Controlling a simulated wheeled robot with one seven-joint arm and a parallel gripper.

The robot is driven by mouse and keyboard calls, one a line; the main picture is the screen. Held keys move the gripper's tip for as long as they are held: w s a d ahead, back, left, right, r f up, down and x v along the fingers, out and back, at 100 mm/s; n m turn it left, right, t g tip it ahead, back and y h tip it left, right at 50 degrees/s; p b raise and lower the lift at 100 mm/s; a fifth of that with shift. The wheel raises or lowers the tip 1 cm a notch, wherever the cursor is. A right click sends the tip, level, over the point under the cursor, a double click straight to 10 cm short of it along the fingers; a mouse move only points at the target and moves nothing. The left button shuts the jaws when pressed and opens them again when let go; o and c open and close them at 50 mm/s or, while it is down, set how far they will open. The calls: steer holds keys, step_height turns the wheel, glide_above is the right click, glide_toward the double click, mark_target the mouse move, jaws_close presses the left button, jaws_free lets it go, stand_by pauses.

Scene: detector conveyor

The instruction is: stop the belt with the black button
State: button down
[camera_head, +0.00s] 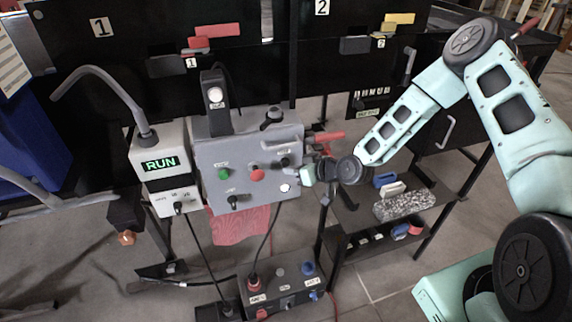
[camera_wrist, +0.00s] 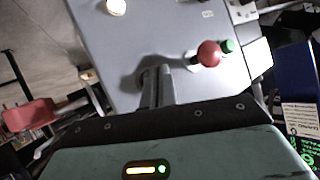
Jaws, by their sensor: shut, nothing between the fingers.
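A grey control panel (camera_head: 215,158) stands left of my gripper in the head view. It carries a green button (camera_head: 223,174), a red button (camera_head: 257,175), a lit white lamp (camera_head: 286,188) and a black button (camera_head: 285,161) near its right edge. My gripper (camera_head: 309,172) is shut and empty, close to that right side. In the wrist view my shut fingers (camera_wrist: 157,82) point at the panel face (camera_wrist: 130,50), left of the red button (camera_wrist: 208,53). The black button is not distinguishable there; the fingers and a dark shadow cover that area. Contact cannot be told.
A display (camera_head: 161,164) left of the panel reads RUN in green. A red-handled item (camera_head: 328,137) is just above my gripper. A shelf with a speckled block (camera_head: 402,205) stands at right, and a small box with buttons (camera_head: 285,287) sits below the panel.

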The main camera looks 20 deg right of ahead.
steer(key=shift+w, duration=0.35)
steer(key=shift+w+b, duration=0.45)
steer(key=shift+w, duration=0.1)
stand_by(0.6)
steer(key=shift+s, duration=0.95)
steer(key=shift+s+p, duration=0.3)
steer(key=shift+s, duration=2.2)
